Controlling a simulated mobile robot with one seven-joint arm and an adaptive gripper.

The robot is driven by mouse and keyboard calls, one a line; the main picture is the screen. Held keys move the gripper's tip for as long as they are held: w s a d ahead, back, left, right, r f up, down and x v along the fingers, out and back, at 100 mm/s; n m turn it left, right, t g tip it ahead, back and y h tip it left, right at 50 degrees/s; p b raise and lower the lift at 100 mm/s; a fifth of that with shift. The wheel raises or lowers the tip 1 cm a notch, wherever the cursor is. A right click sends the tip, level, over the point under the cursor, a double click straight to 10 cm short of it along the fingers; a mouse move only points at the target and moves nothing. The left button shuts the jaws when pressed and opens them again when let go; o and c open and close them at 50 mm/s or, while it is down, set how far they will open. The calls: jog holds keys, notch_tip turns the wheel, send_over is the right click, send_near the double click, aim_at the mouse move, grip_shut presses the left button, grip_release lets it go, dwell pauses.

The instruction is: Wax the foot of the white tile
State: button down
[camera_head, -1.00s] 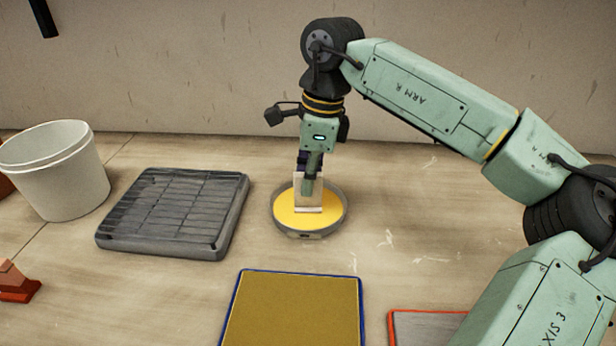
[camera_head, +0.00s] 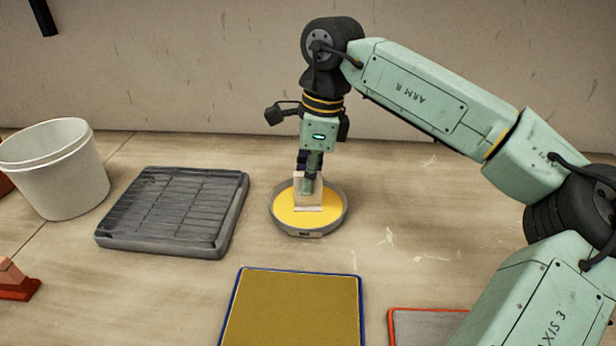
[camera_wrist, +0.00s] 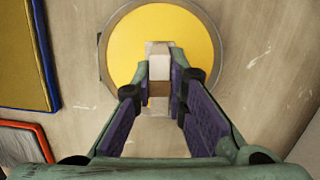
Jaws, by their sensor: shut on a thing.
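The white tile (camera_head: 308,200) stands upright in my gripper (camera_head: 312,178), which is shut on it. Its foot is down at the yellow wax (camera_head: 285,207) in a round grey dish (camera_head: 342,217). From these views I cannot tell how firmly the foot touches the wax. In the wrist view the tile (camera_wrist: 158,48) shows pale between the fingertips of my gripper (camera_wrist: 160,85), with the yellow wax (camera_wrist: 195,45) around it. The fingers hide part of the tile.
A grey slotted rack (camera_head: 175,210) lies left of the dish, with a white bucket (camera_head: 60,170) beyond it. A blue-edged mat (camera_head: 293,310) and a red-edged grey plate (camera_head: 425,328) lie in front. A reddish block (camera_head: 15,285) is at the left edge.

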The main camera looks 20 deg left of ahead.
jog(key=shift+r, duration=0.1)
jog(key=shift+r+p, duration=2.3)
jog(key=shift+r, duration=0.7)
jog(key=shift+f, duration=0.2)
